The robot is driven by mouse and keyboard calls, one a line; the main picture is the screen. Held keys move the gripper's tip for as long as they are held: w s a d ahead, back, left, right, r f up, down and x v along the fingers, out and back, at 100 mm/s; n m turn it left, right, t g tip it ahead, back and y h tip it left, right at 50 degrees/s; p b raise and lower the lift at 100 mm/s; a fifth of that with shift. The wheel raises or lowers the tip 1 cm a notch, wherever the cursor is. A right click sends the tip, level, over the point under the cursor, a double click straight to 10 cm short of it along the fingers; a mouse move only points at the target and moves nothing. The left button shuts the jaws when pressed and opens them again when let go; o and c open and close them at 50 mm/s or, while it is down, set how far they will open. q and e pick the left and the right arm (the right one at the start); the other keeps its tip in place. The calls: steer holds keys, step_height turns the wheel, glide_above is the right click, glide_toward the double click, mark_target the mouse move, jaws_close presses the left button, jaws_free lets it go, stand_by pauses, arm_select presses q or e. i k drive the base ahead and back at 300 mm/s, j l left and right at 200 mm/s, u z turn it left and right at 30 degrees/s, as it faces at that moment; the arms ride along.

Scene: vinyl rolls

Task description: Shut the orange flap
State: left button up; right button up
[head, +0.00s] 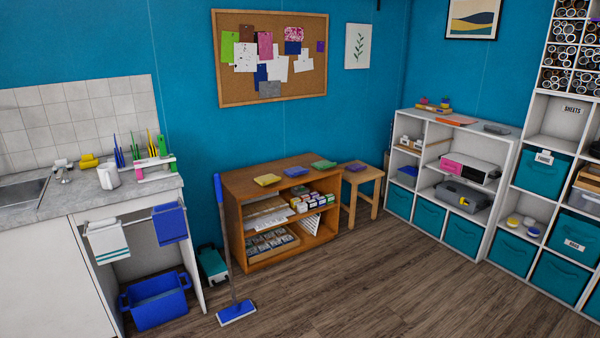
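No orange flap can be made out for certain. A flat orange thing (456,121) lies on top of the white cube shelf (507,137) at the right in the head view. It is too small to tell whether it is a flap, or open or shut. Neither of my grippers is in view.
A wooden cabinet (232,188) with coloured cloths on top stands at the back wall, a wooden stool (362,176) beside it. A mop (236,310) and a blue tub (158,303) stand left, by the sink counter (50,212). The middle floor (380,285) is clear.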

mark_target(448, 121)
steer(key=i+l+z, duration=0.3)
steer(key=i, duration=0.3)
steer(key=i+j+z, duration=0.1)
steer(key=i+z, duration=0.15)
steer(key=i, duration=0.35)
